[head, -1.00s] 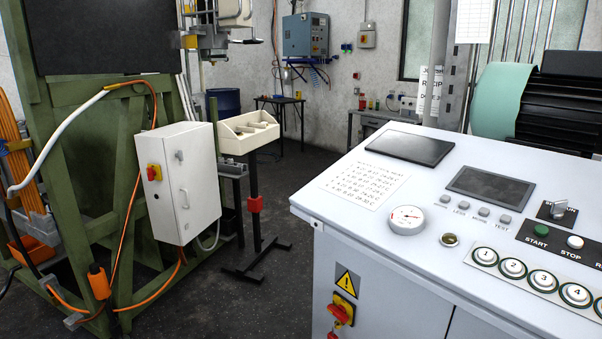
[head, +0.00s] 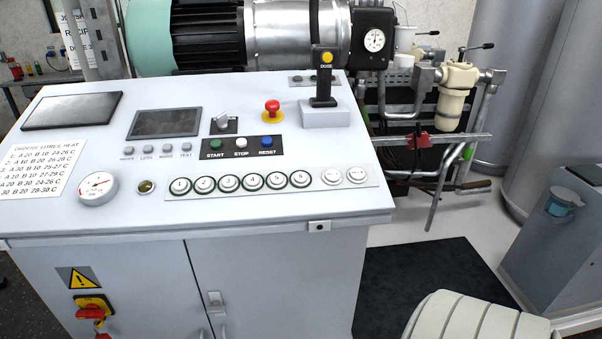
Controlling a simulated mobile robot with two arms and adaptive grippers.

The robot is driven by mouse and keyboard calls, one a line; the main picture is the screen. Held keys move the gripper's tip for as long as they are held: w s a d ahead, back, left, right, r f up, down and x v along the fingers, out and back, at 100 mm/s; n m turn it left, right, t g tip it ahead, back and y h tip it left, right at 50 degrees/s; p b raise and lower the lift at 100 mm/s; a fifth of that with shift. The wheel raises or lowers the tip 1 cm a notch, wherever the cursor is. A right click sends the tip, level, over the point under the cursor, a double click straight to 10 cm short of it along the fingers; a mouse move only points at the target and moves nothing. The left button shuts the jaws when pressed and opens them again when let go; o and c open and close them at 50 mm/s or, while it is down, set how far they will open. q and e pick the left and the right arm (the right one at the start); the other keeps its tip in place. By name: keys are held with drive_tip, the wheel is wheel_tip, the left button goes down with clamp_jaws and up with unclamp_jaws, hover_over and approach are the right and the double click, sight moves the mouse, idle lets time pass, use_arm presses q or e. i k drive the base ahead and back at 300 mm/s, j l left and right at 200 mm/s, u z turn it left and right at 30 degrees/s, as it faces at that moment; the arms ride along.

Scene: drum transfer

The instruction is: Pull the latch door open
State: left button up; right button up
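A white control console fills the left and middle of the head view. Its front has a cabinet door (head: 270,285) that sits shut, with a small latch plate (head: 215,299) and a handle (head: 223,330) near its left edge, cut off by the bottom of the picture. I cannot tell whether this is the latch door of the task. A pale ribbed rounded shape at the bottom right may be part of my own arm. Neither gripper is in view.
The console top (head: 75,200) carries numbered buttons (head: 254,182), a red emergency button (head: 272,108) and a black dose lever (head: 324,80). Pipes and a cream filter housing (head: 455,98) stand behind right. A grey cabinet (head: 560,235) is far right. A dark mat (head: 430,285) lies between.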

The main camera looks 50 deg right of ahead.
sight(298, 284)
drive_tip(key=z, duration=1.35)
